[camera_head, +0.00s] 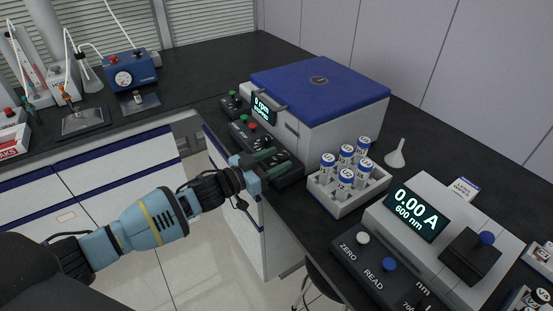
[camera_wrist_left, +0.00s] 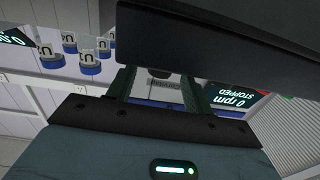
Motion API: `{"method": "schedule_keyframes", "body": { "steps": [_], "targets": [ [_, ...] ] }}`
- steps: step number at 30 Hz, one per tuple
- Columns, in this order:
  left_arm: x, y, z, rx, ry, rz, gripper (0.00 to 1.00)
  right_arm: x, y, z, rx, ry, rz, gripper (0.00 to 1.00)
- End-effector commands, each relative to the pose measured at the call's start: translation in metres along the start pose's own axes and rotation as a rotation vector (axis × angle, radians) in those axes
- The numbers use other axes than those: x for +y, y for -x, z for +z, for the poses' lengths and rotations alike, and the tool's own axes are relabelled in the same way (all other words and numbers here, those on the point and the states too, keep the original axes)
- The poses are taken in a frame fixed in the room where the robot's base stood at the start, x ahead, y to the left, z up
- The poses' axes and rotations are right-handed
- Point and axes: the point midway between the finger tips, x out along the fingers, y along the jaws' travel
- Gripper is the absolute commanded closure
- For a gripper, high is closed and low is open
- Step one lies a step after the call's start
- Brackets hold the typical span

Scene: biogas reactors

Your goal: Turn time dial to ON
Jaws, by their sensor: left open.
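The centrifuge (camera_head: 318,88) is a white box with a blue lid, standing on the black bench; its small display (camera_head: 264,108) is lit. Black control boxes with knobs and buttons line its front. My left gripper (camera_head: 272,160) is open at the nearest of these boxes (camera_head: 290,176), its dark green fingers reaching over it. In the left wrist view the two fingers (camera_wrist_left: 160,85) stand apart, and a dark panel edge (camera_wrist_left: 220,38) crosses above them. A small dark rounded part (camera_wrist_left: 160,73) shows between them. The time dial's label and setting cannot be read. My right gripper is not in view.
A white rack (camera_head: 345,200) of blue-capped vials stands right of the gripper. A photometer (camera_head: 440,235) reading 0.00 A and a white funnel (camera_head: 396,156) are further right. A blue gauge box (camera_head: 130,72) and flasks stand at back left.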

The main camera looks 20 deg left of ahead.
Motion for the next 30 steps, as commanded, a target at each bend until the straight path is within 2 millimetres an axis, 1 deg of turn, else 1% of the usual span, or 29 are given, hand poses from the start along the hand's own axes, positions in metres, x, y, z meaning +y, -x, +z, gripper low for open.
{"method": "schedule_keyframes", "body": {
  "steps": [1,4,11,14,21,22,26,30],
  "targets": [
    [0.001,-0.004,0.0,0.0,0.0,0.001,0.49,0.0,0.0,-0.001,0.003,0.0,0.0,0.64],
    [0.0,-0.007,0.0,0.0,0.0,0.001,0.49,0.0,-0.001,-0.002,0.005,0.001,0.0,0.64],
    [0.0,-0.008,0.0,0.0,0.0,0.001,0.49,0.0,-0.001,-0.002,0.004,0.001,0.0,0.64],
    [0.0,-0.007,0.0,0.0,0.0,0.001,0.59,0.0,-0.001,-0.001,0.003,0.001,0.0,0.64],
    [0.0,-0.007,0.0,0.0,0.0,0.001,0.91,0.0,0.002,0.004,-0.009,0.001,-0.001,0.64],
    [0.0,-0.007,0.0,0.0,0.0,0.001,0.94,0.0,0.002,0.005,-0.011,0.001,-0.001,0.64],
    [0.0,-0.008,-0.001,0.001,-0.002,0.012,0.94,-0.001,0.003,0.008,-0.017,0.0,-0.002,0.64],
    [-0.001,-0.009,-0.001,0.001,-0.006,0.069,0.94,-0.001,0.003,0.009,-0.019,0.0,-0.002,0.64]
  ]
}}
